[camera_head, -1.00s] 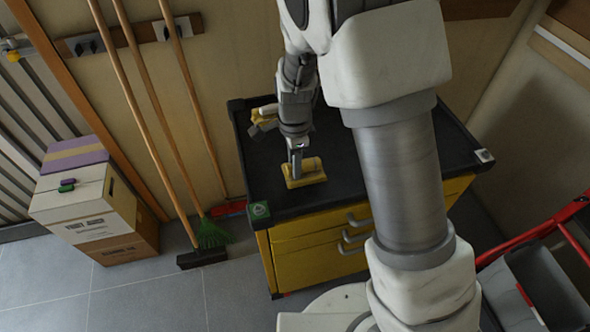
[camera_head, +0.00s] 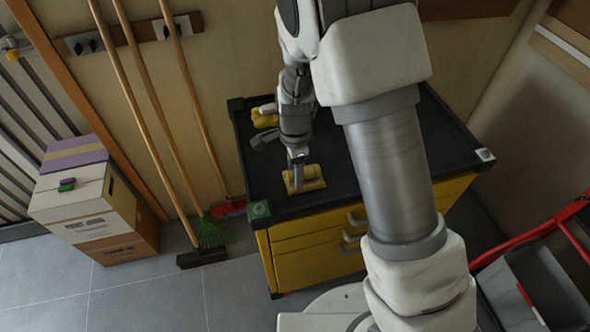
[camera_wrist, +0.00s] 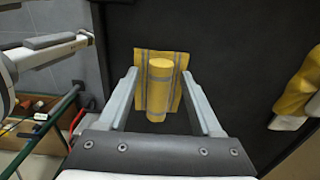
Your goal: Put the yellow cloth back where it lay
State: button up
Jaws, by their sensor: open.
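The yellow cloth (camera_wrist: 160,75) lies on the black cabinet top, partly rolled, with grey stripes. It also shows in the head view (camera_head: 312,178), near the cabinet's front edge. In the wrist view my gripper (camera_wrist: 163,80) is open, with one finger to each side of the cloth's rolled part. I cannot tell whether the fingers touch it. In the head view my gripper (camera_head: 298,178) points down at the cloth and covers part of it.
Yellow and white gloves (camera_head: 264,115) lie at the back left of the black top (camera_head: 350,190). Brooms lean on the wall, near stacked boxes (camera_head: 85,200). A red-framed cart (camera_head: 545,280) stands at right.

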notch_tip(320, 180, up, 12)
jog(key=s+d+r+n+t+y, duration=0.1)
jog(key=s+d+r+n, duration=0.3)
jog(key=r, duration=0.2)
jog(key=s+d+r+n+t, duration=0.25)
jog(key=s+d+r, duration=0.2)
jog(key=r, duration=0.25)
jog(key=s+d+r+n+t, duration=0.1)
jog(key=s+d+r+n, duration=0.1)
jog(key=s+d+n, duration=0.1)
jog(key=s+d+r+n+t+h, duration=0.1)
jog(key=s+d+n, duration=0.2)
jog(key=s+n, duration=0.2)
jog(key=shift+s+r+p, duration=0.4)
jog(key=shift+s+p, duration=0.05)
jog(key=shift+s, duration=0.35)
